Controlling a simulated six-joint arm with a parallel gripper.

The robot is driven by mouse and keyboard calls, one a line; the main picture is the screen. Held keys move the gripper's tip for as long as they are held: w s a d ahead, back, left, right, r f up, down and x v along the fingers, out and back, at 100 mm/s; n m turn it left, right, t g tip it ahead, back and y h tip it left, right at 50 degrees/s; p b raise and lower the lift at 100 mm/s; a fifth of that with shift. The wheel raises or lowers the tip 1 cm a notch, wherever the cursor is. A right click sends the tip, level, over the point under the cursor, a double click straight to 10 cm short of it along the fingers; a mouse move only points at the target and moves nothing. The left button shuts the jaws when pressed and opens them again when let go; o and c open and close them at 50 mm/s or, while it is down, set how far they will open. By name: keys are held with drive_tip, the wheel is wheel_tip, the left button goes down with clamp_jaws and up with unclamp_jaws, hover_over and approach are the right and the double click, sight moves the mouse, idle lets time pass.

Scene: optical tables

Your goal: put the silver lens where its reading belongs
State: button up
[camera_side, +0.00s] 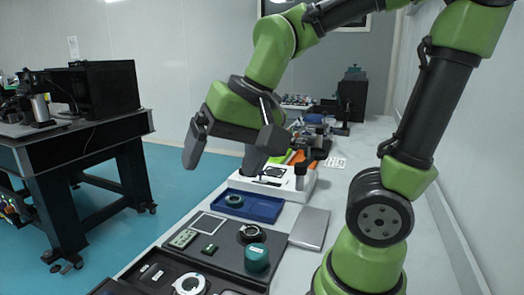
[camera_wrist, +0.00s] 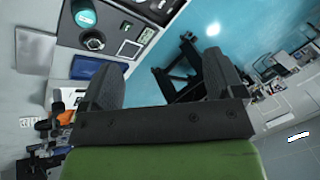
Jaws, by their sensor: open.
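A silver-rimmed round piece (camera_side: 191,284), which looks like the silver lens, lies in the black case at the front edge of the side view. A dark ring-shaped piece (camera_side: 250,233) sits on the dark mat (camera_side: 222,255), and another ring (camera_side: 234,200) lies in the blue tray (camera_side: 252,209). A white instrument (camera_side: 292,186) with a dark panel on top stands behind the tray; its reading is not legible. My gripper (camera_side: 222,165) is open and empty, above and apart from the table, near the instrument. Its spread fingers show in the wrist view (camera_wrist: 162,62).
A green cylinder (camera_side: 257,257) stands on the mat beside a small green block (camera_side: 209,249), a meter-like box (camera_side: 183,238) and a pale square (camera_side: 208,223). A grey plate (camera_side: 309,228) lies to the right. Orange and green items and optics crowd the table behind. Another optical table (camera_side: 75,138) stands left.

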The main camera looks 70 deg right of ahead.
drive_tip(key=s+r+n+t, duration=0.2)
drive_tip(key=s+n, duration=0.1)
drive_tip(key=s, duration=0.3)
drive_tip(key=shift+a+n+y, duration=0.25)
drive_tip(key=shift+n+y, duration=0.05)
drive_tip(key=shift+n, duration=0.1)
idle(0.8)
